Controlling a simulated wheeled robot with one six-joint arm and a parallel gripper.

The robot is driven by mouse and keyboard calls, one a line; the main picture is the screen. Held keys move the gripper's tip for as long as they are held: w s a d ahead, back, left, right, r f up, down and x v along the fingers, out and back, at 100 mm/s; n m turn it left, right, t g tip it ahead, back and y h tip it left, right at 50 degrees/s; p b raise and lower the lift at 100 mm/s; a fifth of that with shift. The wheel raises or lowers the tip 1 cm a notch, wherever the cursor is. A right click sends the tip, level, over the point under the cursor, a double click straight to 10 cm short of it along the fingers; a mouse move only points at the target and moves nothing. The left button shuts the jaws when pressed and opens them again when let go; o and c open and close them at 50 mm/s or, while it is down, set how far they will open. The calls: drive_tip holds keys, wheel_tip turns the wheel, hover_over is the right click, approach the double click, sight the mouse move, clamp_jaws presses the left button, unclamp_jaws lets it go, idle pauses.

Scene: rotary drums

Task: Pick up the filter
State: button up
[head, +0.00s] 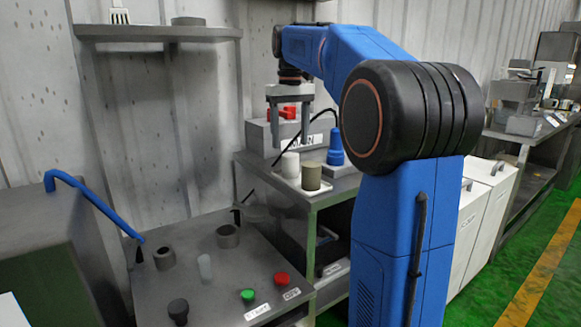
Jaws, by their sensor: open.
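My gripper (290,126) points down with its fingers apart. It is in the air above a small table (345,188), and nothing shows between the fingers. Below it, a white cylinder (290,165) and a tan cylinder (311,177) stand upright on a pale tray (286,180). A blue stepped piece (336,150) stands to their right. I cannot tell for sure which of these is the filter. The gripper is apart from all of them.
A grey machine (257,139) with a red part stands behind the gripper. A lower bench (215,293) at left holds grey rings, a clear cup, a dark knob, and green (247,295) and red (282,278) buttons. A wall shelf (150,33) is at upper left.

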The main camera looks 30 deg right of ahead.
sight(291, 155)
wheel_tip(291, 155, down, 5)
drive_tip(key=shift+s+r, duration=0.1)
drive_tip(key=shift+s, duration=0.05)
drive_tip(key=shift+c, duration=0.3)
drive_tip(key=c, duration=1.1)
drive_tip(key=shift+r, duration=0.15)
